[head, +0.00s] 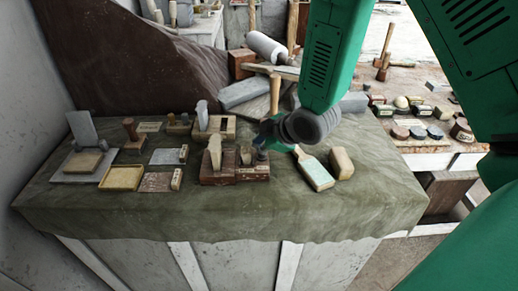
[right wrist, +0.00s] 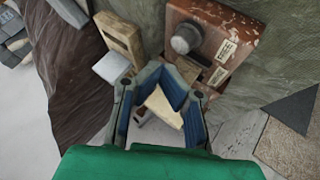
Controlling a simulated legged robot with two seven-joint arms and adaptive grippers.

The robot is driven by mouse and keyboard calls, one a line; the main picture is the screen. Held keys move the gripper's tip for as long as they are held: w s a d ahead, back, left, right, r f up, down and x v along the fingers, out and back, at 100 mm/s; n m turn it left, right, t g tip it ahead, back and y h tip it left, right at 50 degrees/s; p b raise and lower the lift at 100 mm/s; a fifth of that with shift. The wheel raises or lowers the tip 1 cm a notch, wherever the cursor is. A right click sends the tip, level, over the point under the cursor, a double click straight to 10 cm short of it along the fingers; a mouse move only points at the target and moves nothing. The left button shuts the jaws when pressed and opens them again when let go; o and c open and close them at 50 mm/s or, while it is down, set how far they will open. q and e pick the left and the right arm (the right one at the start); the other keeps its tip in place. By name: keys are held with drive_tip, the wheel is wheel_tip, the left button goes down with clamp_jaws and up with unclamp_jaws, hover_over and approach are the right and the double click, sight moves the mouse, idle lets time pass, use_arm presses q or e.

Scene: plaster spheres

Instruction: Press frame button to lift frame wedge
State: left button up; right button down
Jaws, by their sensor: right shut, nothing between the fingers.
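A red-brown wooden frame block (head: 222,181) stands near the front middle of the cloth-covered table. A pale upright wedge (head: 214,153) stands at its left part, and a smaller tan piece (head: 246,155) is beside it. My right gripper (head: 262,143) is over the right part of the block and hides what is under it; I cannot tell if it touches the button. In the right wrist view my right gripper (right wrist: 165,98) is shut and empty, with a cream piece (right wrist: 163,108) behind its fingers. A red-brown block with a grey round knob (right wrist: 188,38) and labels is also there. My left gripper is not in view.
Another block with a pale wedge (head: 202,115) stands just behind. A brush-like tool (head: 315,172) and a tan block (head: 341,163) lie to the right. Several plates and pads, including a yellow tray (head: 122,178), lie left. The front strip of green cloth (head: 180,215) is clear.

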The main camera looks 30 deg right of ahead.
sight(260, 154)
drive_tip(key=shift+d+f, duration=0.1)
drive_tip(key=shift+d, duration=0.5)
drive_tip(key=r+p, duration=0.1)
drive_tip(key=r, duration=0.1)
drive_tip(key=a+r+p, duration=0.1)
drive_tip(key=r+p, duration=0.1)
drive_tip(key=shift+r+p, duration=0.15)
drive_tip(key=shift+p, duration=0.15)
drive_tip(key=shift+r+p, duration=0.45)
drive_tip(key=shift+r, duration=0.05)
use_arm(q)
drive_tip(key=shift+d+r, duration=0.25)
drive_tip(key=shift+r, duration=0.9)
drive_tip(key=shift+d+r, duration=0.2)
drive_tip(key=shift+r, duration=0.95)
use_arm(e)
drive_tip(key=shift+d+f, duration=0.2)
drive_tip(key=shift+d, duration=0.2)
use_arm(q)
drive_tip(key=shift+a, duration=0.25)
use_arm(e)
drive_tip(key=shift+a+r, duration=0.1)
drive_tip(key=shift+a, duration=0.2)
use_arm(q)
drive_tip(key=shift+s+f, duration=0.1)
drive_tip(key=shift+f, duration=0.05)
use_arm(e)
drive_tip(key=shift+s, duration=0.1)
